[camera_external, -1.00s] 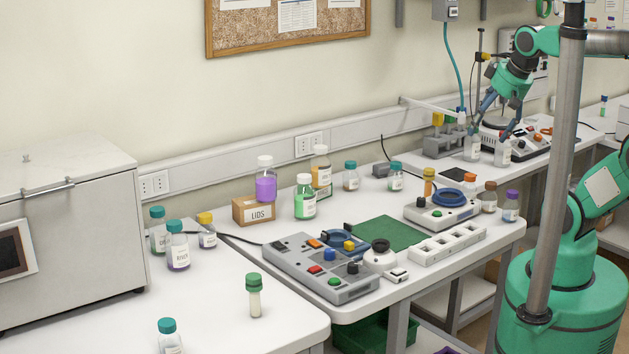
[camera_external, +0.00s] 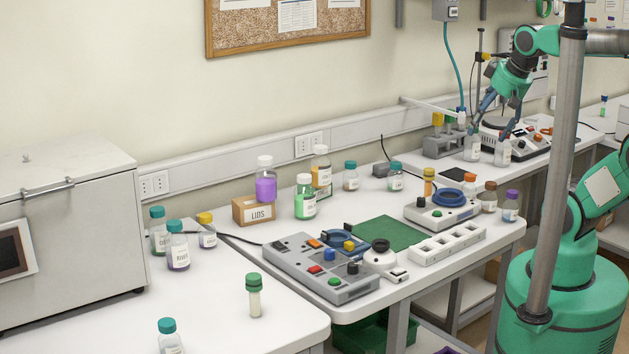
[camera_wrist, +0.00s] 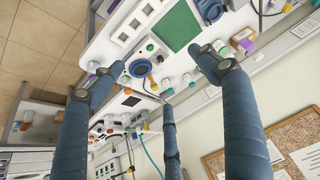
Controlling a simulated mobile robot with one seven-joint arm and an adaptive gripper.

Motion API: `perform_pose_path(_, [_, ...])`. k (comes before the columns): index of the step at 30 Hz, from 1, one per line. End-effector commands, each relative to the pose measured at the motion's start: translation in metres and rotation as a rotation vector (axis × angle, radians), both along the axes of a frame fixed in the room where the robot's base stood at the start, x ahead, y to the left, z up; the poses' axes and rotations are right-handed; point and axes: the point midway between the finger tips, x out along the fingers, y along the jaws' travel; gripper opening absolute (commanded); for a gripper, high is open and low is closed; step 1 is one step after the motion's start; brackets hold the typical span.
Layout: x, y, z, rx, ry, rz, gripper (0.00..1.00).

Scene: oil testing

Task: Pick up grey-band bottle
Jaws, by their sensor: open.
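My gripper (camera_external: 489,132) is open, with its fingers spread and pointing down over the far table. It also shows in the wrist view (camera_wrist: 156,84), where three blue fingers stand apart with nothing between them. Two clear bottles with pale labels stand near the fingertips in the external view: a left one (camera_external: 472,149) and a right one (camera_external: 502,153). The fingers overlap their tops, so their caps are hidden. I cannot tell which bottle has a grey band, or whether the fingers touch either bottle.
A grey rack (camera_external: 445,143) stands left of the two bottles, and a control unit (camera_external: 530,140) stands behind them. Several other bottles stand along the tables. A device with a blue ring (camera_external: 448,198) and a green mat (camera_external: 385,233) are on the nearer table.

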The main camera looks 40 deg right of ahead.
Motion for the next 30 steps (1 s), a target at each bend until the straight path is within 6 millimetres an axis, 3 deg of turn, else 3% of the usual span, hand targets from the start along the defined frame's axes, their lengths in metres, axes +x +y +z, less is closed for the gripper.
perform_pose_path(5, [0.015, 0.001, 0.008, 0.000, 0.005, 0.006, 0.76])
perform_pose_path(11, [0.053, 0.004, 0.026, 0.002, 0.014, 0.018, 0.76])
perform_pose_path(22, [0.152, 0.011, 0.050, 0.003, 0.030, 0.049, 0.76])
perform_pose_path(30, [0.227, 0.017, 0.051, 0.005, 0.043, 0.071, 0.76])
